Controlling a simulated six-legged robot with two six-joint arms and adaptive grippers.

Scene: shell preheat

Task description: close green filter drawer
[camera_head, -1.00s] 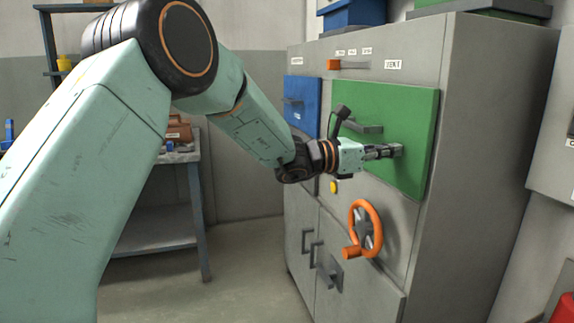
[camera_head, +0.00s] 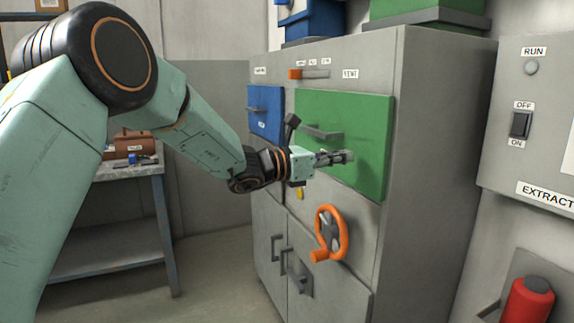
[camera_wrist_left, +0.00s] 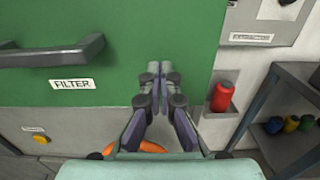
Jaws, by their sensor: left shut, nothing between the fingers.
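The green filter drawer (camera_head: 366,121) has a flat green front and a dark bar handle (camera_head: 322,132) on the grey cabinet. Its front looks close to flush with the cabinet; any small remaining gap is hard to tell. My left gripper (camera_head: 346,157) is shut and empty, with its fingertips at the lower middle of the green front, below and right of the handle. In the left wrist view the green front (camera_wrist_left: 120,50) with its FILTER label fills the upper left, and my closed fingertips (camera_wrist_left: 158,74) are against or just before it. My right gripper is out of view.
A blue drawer (camera_head: 265,111) is left of the green one. An orange handwheel (camera_head: 331,234) sticks out below it. A grey switch panel (camera_head: 530,120) and a red cylinder (camera_head: 529,301) are at the right. A workbench (camera_head: 115,172) stands at the left.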

